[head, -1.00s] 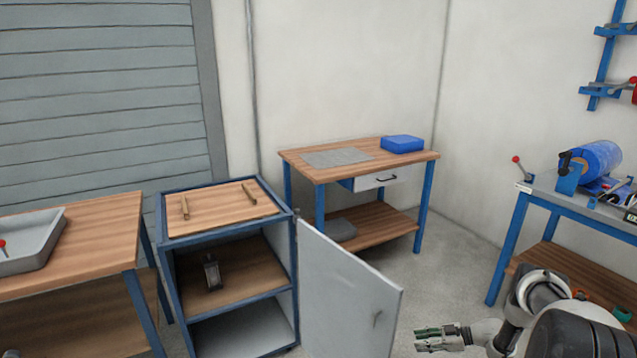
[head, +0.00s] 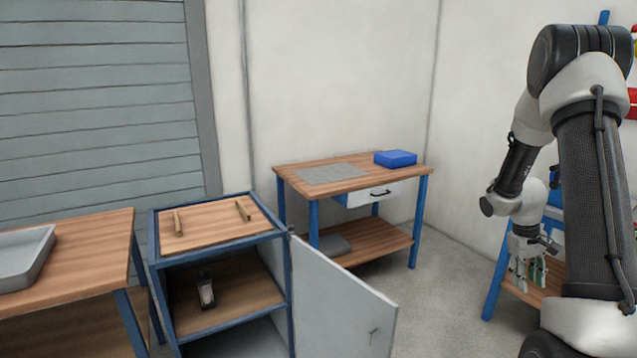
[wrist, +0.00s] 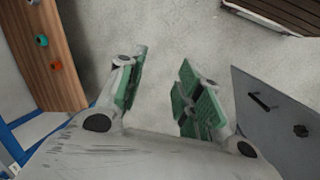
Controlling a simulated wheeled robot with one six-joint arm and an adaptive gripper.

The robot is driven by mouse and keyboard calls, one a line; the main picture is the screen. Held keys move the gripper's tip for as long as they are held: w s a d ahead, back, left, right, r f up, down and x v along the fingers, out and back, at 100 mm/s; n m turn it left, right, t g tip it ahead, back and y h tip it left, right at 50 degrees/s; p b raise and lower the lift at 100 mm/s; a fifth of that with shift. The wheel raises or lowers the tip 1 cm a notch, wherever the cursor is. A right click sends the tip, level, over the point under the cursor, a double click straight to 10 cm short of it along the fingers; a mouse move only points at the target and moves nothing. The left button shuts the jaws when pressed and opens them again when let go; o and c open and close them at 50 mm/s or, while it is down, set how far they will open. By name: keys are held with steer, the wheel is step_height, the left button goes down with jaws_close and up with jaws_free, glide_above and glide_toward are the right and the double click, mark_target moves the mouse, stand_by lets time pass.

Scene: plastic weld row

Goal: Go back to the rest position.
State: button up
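My gripper (head: 529,270) hangs fingers-down at the right of the head view, in front of the blue-legged bench on that side. In the wrist view my gripper (wrist: 157,95) shows its two green-padded fingers spread apart. Only bare grey floor shows between them, so it is open and empty. My arm stands raised and bent at the right of the head view and hides much of the bench behind it.
An open cabinet (head: 220,262) stands with its grey door (head: 342,300) swung out into the floor space. A wooden table (head: 70,255) with a grey tray (head: 22,262) is at left. A workbench (head: 350,176) with a blue box (head: 395,158) stands at the back. Floor between is clear.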

steer(key=s+a+r+t+y, duration=0.1)
steer(key=s+a+r+t, duration=0.2)
steer(key=s+a+r, duration=0.8)
steer(key=s+a+r+t+y, duration=0.1)
steer(key=s+a+r+t, duration=0.1)
steer(key=s+a+r, duration=0.9)
step_height(320, 180, up, 5)
steer(key=shift+s+a+f+t+y, duration=0.15)
steer(key=shift+a+t+y, duration=0.2)
steer(key=shift+a, duration=0.2)
